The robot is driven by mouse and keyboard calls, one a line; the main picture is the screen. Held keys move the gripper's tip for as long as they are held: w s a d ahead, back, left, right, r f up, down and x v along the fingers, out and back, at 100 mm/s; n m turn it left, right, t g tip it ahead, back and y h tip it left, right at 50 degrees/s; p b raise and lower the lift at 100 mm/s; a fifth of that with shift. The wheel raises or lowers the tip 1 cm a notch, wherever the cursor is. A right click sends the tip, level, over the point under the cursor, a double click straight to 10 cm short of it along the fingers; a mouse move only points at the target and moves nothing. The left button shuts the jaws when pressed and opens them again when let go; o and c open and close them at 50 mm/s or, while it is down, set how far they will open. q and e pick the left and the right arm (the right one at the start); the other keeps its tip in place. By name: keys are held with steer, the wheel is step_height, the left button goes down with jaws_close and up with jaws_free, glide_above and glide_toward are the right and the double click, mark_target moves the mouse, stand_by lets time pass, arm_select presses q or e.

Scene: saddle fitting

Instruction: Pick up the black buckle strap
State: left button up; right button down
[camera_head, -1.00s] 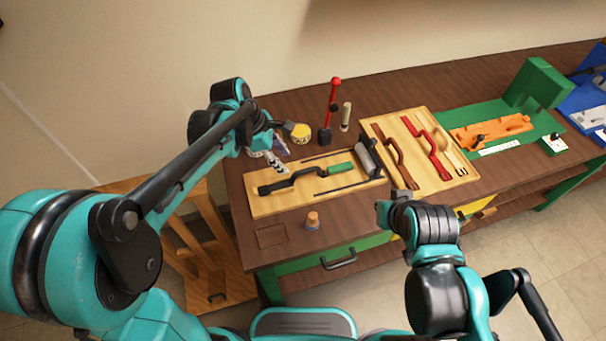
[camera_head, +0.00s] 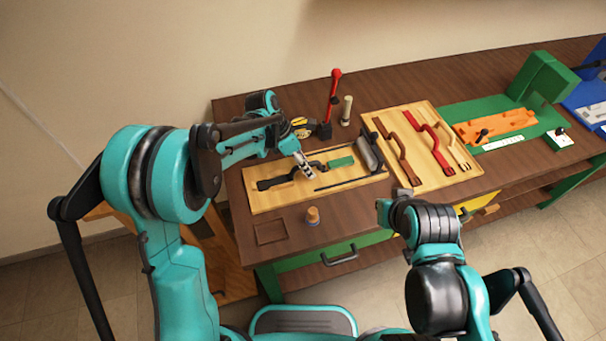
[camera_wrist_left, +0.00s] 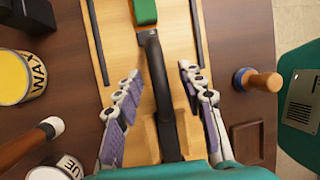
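The black buckle strap (camera_wrist_left: 158,80) lies on the light wooden board (camera_head: 258,202) on the bench; in the head view its dark buckle end (camera_head: 270,184) shows at the left. A green piece (camera_wrist_left: 144,12) is at the strap's far end. My left gripper (camera_wrist_left: 158,80) is open, with one finger on each side of the strap and gaps between. In the head view the left gripper (camera_head: 304,166) is over the middle of the strap and hides part of it. My right gripper (camera_head: 383,206) is in front of the bench, away from the strap; its fingers are not clear.
A yellow wax tin (camera_wrist_left: 15,78) and a second tin (camera_wrist_left: 62,170) stand left of the board in the wrist view. A wooden-handled tool (camera_wrist_left: 262,80) stands at its right. A tray (camera_head: 372,122) with brown and red straps lies to the right.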

arm_select(q)
jaws_close()
steer(key=shift+r, duration=0.1)
